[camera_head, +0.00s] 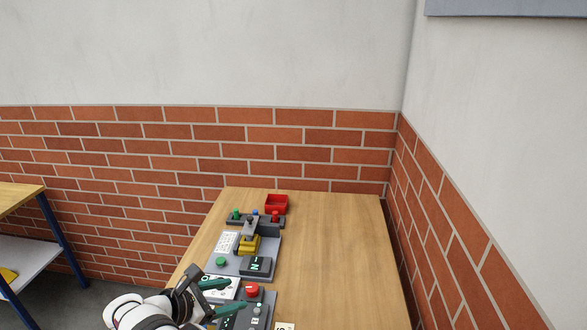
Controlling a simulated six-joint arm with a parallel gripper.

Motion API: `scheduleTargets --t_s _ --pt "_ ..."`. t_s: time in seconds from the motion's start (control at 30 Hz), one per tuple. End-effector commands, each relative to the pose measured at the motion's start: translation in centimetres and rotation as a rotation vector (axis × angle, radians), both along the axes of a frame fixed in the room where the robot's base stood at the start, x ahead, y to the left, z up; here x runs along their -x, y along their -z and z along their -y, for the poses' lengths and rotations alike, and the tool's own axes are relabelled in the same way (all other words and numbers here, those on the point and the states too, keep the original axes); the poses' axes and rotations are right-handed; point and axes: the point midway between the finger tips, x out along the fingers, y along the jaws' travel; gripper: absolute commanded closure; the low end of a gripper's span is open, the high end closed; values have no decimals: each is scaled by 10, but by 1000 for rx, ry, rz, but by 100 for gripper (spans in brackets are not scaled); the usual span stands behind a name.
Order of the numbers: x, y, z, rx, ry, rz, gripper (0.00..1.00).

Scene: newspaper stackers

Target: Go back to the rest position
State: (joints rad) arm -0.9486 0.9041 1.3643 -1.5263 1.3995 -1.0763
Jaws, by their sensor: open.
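My gripper (238,292) is at the lower left of the wooden table, seen from above and behind. Its two dark green fingers are spread apart, and nothing shows held between them. The fingers are over or beside a white panel (216,294) and a dark grey control box (258,311) with a red button (252,290). The fingers and wrist hide part of these. I cannot tell how high the gripper is above them.
On the wooden table (335,260), a grey device holds a yellow part (249,244), a black block marked N (257,266) and a green button (221,262). Behind it are a button bar (241,222) and a red bin (276,203). The table's right side is clear; brick walls adjoin.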

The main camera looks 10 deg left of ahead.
Motion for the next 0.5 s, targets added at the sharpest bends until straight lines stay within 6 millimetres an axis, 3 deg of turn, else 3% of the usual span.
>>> scheduleTargets --t_s 0.03,0.13,0.2,0.27,0.33,0.4,0.5 --pt "1 -24 52 -122 192 -4 33" --pt "35 -58 149 -383 625 9 33" --pt "80 -76 208 -570 961 42 33" --pt "130 -87 248 -734 1276 85 33" --pt "192 -92 274 -916 1648 150 33" --pt "243 -90 280 -1062 1972 212 33" --pt "289 -83 272 -1202 2313 276 33"
